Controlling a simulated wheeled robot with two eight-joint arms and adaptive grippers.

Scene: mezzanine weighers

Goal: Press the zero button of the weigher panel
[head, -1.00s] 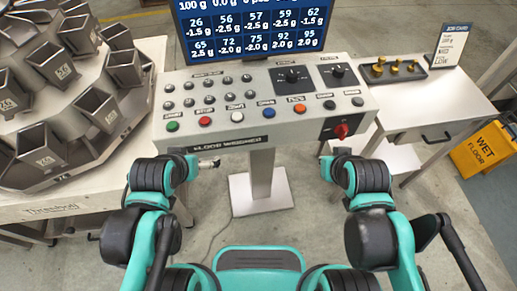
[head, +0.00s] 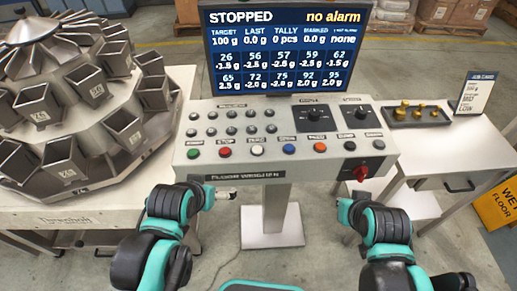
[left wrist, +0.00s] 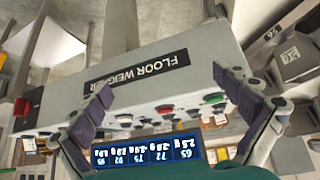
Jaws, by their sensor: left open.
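The weigher panel (head: 285,165) stands on a post in the middle of the head view. Its front row has green, red, white (head: 257,150), blue, orange and black buttons; smaller grey buttons sit behind. The labels are too small to tell which button is zero. My left gripper (head: 222,195) is just in front of the panel's lower left edge, below the buttons. In the left wrist view my left gripper (left wrist: 162,80) is open and empty, facing the panel front (left wrist: 190,55), which appears upside down. My right gripper (head: 347,207) is near the panel's lower right; its fingers are unclear.
A screen (head: 287,48) reading "STOPPED" and "no alarm" rises behind the panel. A red rotary knob (head: 361,173) sticks out at the panel's right front. A multihead weigher (head: 85,105) stands left. A side table (head: 455,150) with brass weights (head: 402,110) stands right.

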